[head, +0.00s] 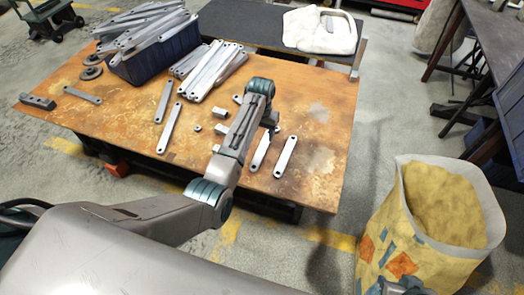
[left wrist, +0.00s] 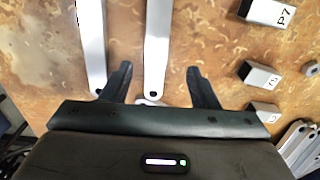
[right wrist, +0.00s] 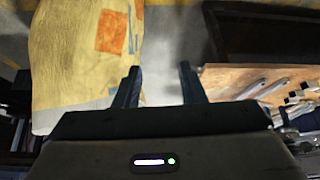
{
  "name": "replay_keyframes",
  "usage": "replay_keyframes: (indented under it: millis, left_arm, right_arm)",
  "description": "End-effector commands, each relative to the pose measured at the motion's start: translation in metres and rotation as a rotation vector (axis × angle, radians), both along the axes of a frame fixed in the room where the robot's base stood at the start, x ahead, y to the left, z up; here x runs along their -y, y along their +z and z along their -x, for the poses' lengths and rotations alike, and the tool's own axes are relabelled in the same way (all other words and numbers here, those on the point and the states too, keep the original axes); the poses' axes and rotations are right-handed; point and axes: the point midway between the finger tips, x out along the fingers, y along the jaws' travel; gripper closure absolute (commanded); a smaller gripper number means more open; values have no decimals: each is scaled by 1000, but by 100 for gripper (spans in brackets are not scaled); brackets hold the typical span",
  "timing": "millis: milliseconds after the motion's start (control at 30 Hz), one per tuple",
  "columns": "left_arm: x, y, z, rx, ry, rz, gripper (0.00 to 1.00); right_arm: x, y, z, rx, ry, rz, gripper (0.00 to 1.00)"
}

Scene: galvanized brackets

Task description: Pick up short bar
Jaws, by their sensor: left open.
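A grey bar (head: 260,153) with holed ends lies flat on the wooden table, partly hidden by my left arm. In the left wrist view, this bar (left wrist: 157,45) runs between my left fingers with its near end just ahead of the palm. A second grey bar (head: 285,157) lies beside it; it is left of the fingers in the left wrist view (left wrist: 92,40). I cannot tell for sure which bar is the short one. My left gripper (left wrist: 160,69) is open and empty above the table. My right gripper (right wrist: 159,68) is open and empty, away from the table by the yellow sack.
Metal blocks (head: 222,114) and a washer (head: 197,128) lie left of my left gripper. Two longer loose bars (head: 169,128) (head: 164,102) lie farther left. A blue bin (head: 180,48) heaped with bars and a bar pile (head: 210,75) stand behind. The yellow sack (head: 375,230) stands right.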

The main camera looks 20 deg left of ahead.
Motion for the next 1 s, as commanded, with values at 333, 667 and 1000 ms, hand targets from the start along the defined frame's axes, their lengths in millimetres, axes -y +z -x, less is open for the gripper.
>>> replay_keyframes:
  millis: [333, 667, 1000]
  left_arm:
    - [3, -37, 5, -2, 0, 1, 45]
    - [5, -68, 6, 2, 0, 0, 45]
    - [5, -68, 6, 2, 1, 0, 77]
  right_arm:
    - [-5, -7, -5, 53, 0, -29, 64]
    - [-11, -11, -10, 117, -5, -63, 64]
    - [-11, -11, -10, 117, -4, -62, 64]
